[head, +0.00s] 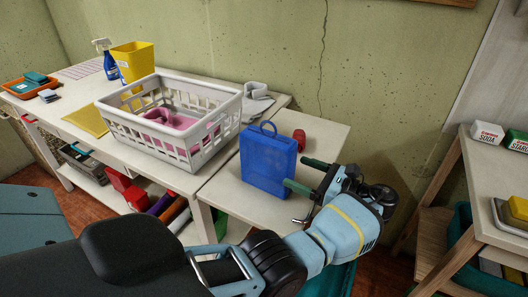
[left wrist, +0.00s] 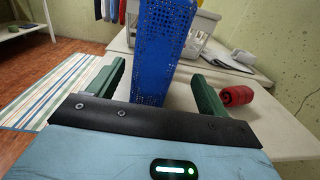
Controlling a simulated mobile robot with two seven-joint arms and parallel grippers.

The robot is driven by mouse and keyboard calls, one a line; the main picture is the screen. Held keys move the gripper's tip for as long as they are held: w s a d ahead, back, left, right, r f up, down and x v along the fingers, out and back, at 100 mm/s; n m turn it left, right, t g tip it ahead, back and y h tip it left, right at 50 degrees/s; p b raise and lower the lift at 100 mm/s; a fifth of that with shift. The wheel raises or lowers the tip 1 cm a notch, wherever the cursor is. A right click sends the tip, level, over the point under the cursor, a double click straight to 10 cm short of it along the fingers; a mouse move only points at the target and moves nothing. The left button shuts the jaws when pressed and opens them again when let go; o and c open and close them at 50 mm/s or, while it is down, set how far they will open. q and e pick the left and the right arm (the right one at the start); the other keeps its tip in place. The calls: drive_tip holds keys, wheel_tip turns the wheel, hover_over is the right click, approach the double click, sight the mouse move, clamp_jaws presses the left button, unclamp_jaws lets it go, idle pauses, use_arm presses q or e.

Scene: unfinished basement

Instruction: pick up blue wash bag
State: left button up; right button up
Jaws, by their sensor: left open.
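The blue wash bag (head: 268,160) stands upright on the lower white table beside the basket, its handle loop on top. In the left wrist view the wash bag (left wrist: 162,50) rises between the two green fingers, at their tips. My left gripper (head: 302,175) is open at the right side of the bag, one finger in front of it and the other toward its back. In the left wrist view the left gripper (left wrist: 158,85) shows a gap on both sides of the bag. My right gripper is not in view.
A white laundry basket (head: 185,150) with a pink item stands left of the bag. A red object (head: 299,138) lies behind the bag, and right of it in the left wrist view (left wrist: 236,95). The lower table (head: 235,192) has free room around the bag. A shelf with cartons (head: 487,132) stands at right.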

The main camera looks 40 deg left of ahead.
sight(275, 165)
use_arm(q)
drive_tip(key=shift+s, duration=0.1)
drive_tip(key=shift+s+a+r, duration=0.1)
drive_tip(key=shift+s+a, duration=0.05)
drive_tip(key=shift+s, duration=0.05)
drive_tip(key=shift+s+a+p, duration=0.2)
drive_tip(key=shift+a+p, duration=0.25)
drive_tip(key=shift+a, duration=0.65)
drive_tip(key=a, duration=0.2)
drive_tip(key=s+a+p, duration=0.1)
drive_tip(key=a, duration=0.1)
drive_tip(key=shift+s+a, duration=0.1)
drive_tip(key=shift+a, duration=0.45)
